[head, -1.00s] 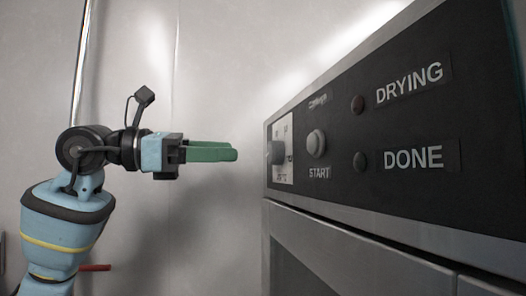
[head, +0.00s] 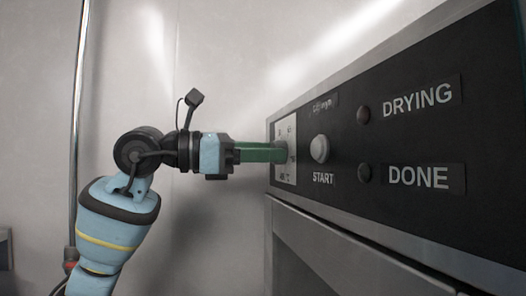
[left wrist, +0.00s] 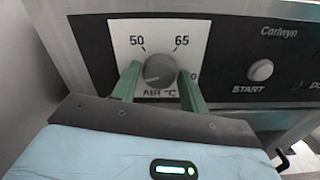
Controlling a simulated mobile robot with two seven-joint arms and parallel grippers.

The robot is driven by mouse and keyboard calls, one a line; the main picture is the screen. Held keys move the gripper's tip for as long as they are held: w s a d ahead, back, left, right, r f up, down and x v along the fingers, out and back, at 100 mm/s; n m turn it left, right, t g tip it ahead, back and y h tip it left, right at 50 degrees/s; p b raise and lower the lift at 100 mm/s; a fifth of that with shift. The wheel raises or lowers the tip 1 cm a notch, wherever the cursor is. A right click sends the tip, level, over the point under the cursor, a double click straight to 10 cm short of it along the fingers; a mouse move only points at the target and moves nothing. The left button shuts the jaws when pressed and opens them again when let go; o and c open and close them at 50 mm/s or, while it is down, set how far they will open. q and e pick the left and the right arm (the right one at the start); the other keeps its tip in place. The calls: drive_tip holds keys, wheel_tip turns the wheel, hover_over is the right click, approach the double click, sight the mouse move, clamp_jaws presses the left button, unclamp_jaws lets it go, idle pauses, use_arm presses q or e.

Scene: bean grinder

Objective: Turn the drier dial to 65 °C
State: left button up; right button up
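The drier dial (left wrist: 159,70) is a round grey knob on a white scale plate (left wrist: 152,28) in the left wrist view. The plate reads 50 at upper left, 65 at upper right and AIR °C below. A number at lower right is partly covered by a finger. I cannot make out the knob's pointer. My left gripper (head: 284,152) has green fingers that reach the dial at the panel's left end. In the left wrist view its fingers stand one on each side of the knob, open, with little gap; contact is unclear. My right gripper is out of view.
Right of the dial on the black panel (head: 340,110) are the START button (head: 319,149) and round lamps marked DRYING (head: 363,114) and DONE (head: 365,173). The drier's grey body (head: 340,228) lies below. A bare wall stands behind my left arm.

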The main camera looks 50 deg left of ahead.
use_arm(q)
drive_tip(key=c, duration=0.6)
drive_tip(key=shift+m, duration=0.4)
drive_tip(key=shift+f+m+p, duration=0.15)
drive_tip(key=shift+m+p, duration=1.85)
drive_tip(key=shift+m, duration=11.5)
